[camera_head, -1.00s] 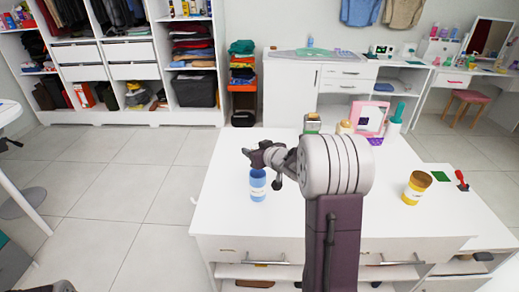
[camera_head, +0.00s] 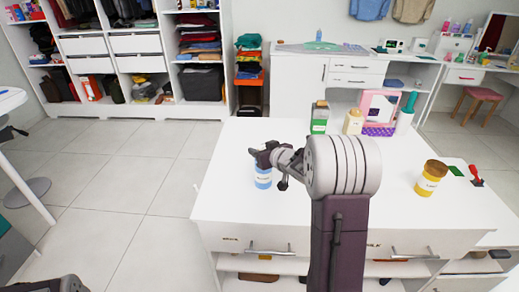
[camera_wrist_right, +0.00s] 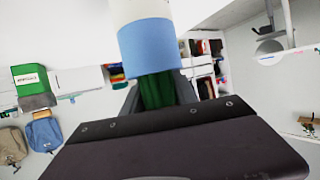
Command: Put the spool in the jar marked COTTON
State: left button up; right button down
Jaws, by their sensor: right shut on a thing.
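A small blue jar (camera_head: 263,178) with a pale label stands near the left edge of the white table. A yellow jar (camera_head: 430,180) with a brown top stands at the right. Their labels are too small to read. My right gripper (camera_head: 263,157) is just above the blue jar and overlaps its top. In the right wrist view it is shut on a green cylinder (camera_wrist_right: 165,92), which looks like the spool. The blue jar (camera_wrist_right: 150,47) is right against it there; I cannot tell whether the spool's end is inside. My left gripper is not in view.
A green box (camera_head: 319,120), a cream bottle (camera_head: 353,122), a pink frame (camera_head: 380,108) and a teal-topped bottle (camera_head: 406,112) stand along the table's back edge. A red-handled tool (camera_head: 476,176) lies at the right. The table's middle is partly hidden by my arm.

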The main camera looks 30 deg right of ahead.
dwell(0.4)
jog(key=c, duration=0.9)
grip_release()
notch_tip(320, 180, up, 7)
jog(key=p, duration=0.8)
jog(key=shift+f, duration=0.1)
